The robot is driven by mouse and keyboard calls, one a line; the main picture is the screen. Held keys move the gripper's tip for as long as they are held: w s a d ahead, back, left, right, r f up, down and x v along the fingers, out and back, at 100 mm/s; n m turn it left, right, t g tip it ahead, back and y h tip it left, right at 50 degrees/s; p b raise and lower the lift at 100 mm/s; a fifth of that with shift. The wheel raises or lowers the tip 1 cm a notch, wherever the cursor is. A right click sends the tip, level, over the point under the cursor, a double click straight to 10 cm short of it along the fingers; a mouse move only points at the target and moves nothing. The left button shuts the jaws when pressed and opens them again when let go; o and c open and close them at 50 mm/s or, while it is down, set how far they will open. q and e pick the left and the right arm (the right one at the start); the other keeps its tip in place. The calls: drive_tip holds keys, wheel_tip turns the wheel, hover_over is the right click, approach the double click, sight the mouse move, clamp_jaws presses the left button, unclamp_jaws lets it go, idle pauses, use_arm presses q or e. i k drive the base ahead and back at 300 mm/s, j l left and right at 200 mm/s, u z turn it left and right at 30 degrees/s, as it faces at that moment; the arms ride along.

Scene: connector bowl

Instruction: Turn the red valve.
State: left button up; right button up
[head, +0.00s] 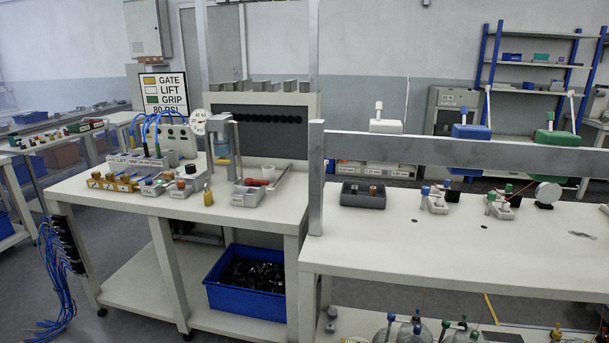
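No part is clearly recognisable as a red valve in the head view. A red-handled item (257,182) lies at a grey tray (247,196) on the left bench. Whether either of these red parts is the valve cannot be told at this size. Neither of my grippers is in view.
A grey beam on a post (316,180) spans above the right bench (420,233), whose front is mostly clear. The left bench (240,214) holds labelled blocks and bottles. A blue bin (250,301) sits below it. Blue hoses (60,265) hang left.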

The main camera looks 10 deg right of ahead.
sight(249, 181)
drive_tip(key=i+j+z, duration=0.35)
drive_tip(key=j, duration=0.2)
drive_tip(key=i+j+z, duration=0.2)
drive_tip(key=i+j, duration=0.15)
drive_tip(key=j, duration=0.25)
drive_tip(key=i+j+z, duration=0.15)
drive_tip(key=j, duration=0.6)
drive_tip(key=i+j+z, duration=0.1)
drive_tip(key=j, duration=0.3)
drive_tip(key=i+j, duration=0.15)
drive_tip(key=j, duration=0.25)
drive_tip(key=i+z, duration=0.05)
